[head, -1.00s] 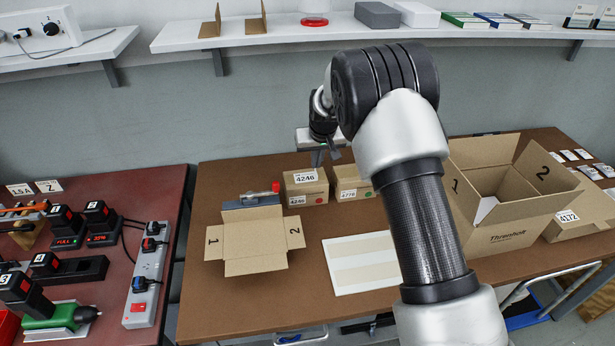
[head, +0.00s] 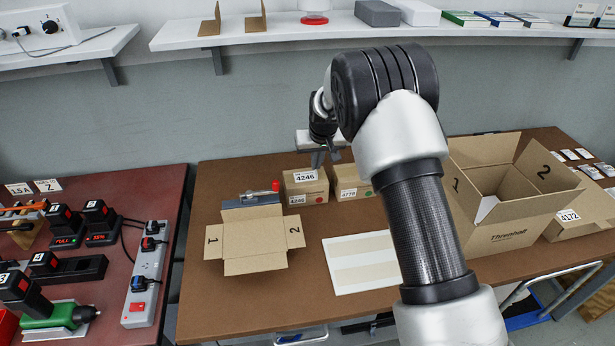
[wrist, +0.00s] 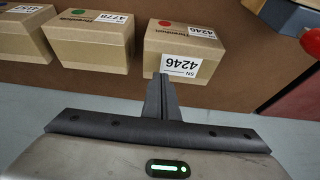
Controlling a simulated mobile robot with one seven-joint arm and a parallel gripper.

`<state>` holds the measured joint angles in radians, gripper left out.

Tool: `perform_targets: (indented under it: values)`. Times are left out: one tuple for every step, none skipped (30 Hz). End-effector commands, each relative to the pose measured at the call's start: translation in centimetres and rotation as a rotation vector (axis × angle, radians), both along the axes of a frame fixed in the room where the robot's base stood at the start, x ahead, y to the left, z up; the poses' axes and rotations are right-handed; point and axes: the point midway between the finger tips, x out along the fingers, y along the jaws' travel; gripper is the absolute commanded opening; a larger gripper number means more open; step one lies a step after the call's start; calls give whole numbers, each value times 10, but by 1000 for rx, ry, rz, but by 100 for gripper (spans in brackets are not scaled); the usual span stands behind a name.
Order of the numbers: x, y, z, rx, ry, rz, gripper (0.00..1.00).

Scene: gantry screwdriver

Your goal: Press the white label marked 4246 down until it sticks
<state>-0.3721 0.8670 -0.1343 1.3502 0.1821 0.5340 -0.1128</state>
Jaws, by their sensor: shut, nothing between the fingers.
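The white label marked 4246 (head: 305,177) lies on the top of a small brown carton (head: 315,192) at the back middle of the table. In the wrist view the label (wrist: 181,65) looks upside down at the near edge of the carton (wrist: 212,48). My gripper (head: 318,160) is shut and empty, just above the carton's back part. In the wrist view its fingertips (wrist: 163,77) overlap the label's lower left edge. I cannot tell whether they touch it. My arm does not cover the label in the head view.
A second carton marked 4778 (head: 348,182) stands just right of the first. An open flat carton (head: 254,240) and a grey tool with a red knob (head: 248,198) are to the left. A large open box (head: 510,215) stands to the right. A white sheet (head: 345,283) lies in front.

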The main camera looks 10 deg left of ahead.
Motion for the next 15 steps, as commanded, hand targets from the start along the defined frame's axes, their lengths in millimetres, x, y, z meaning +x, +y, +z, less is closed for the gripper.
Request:
perform_targets:
  values:
    - [0, 0, -2, 0, 0, 0, 0]
    - [0, 0, -3, 0, 0, 0, 0]
    - [0, 0, -4, 0, 0, 0, 0]
    - [0, 0, -4, 0, 0, 0, 0]
    - [0, 0, -5, 0, 0, 0, 0]
    - [0, 0, -6, 0, 1, 0, 0]
    - [0, 0, -6, 0, 1, 0, 0]
    - [0, 0, -7, 0, 1, 0, 0]
    - [0, 0, -8, 0, 1, 0, 0]
    - [0, 0, -8, 0, 1, 0, 0]
    - [0, 0, -9, 0, 1, 0, 0]
    - [0, 0, -10, 0, 1, 0, 0]
    - [0, 0, -10, 0, 1, 0, 0]
    - [0, 0, -11, 0, 1, 0, 0]
    - [0, 0, -12, 0, 1, 0, 0]
